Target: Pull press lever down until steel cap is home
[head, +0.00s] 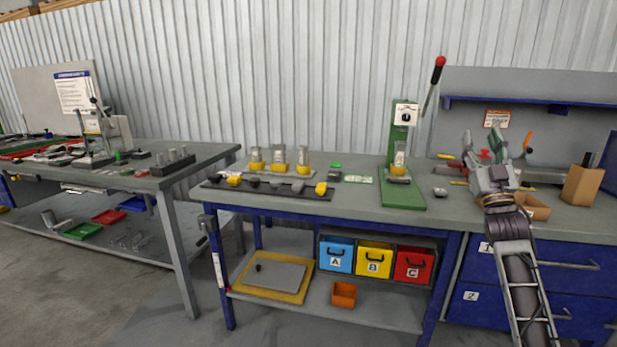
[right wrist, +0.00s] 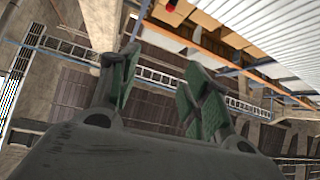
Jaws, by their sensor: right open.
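A green press (head: 391,135) stands on the middle workbench. Its lever (head: 431,90) points up and slightly right and ends in a red knob (head: 438,61). A grey metal part with a yellow base (head: 399,158) sits under the press head; I cannot tell the steel cap apart from it. My right gripper (head: 482,146) is raised to the right of the press, below and apart from the knob. Its fingers, with green pads, are spread and empty in the right wrist view (right wrist: 158,88). A small red spot shows at the top of that view, too little to identify. My left gripper is out of view.
Several grey parts with yellow bases (head: 278,158) stand left of the press, behind a dark strip (head: 262,190) of small pieces. A cardboard box (head: 581,185) and an open carton (head: 532,207) are at the right. The bench (head: 360,205) front is mostly clear.

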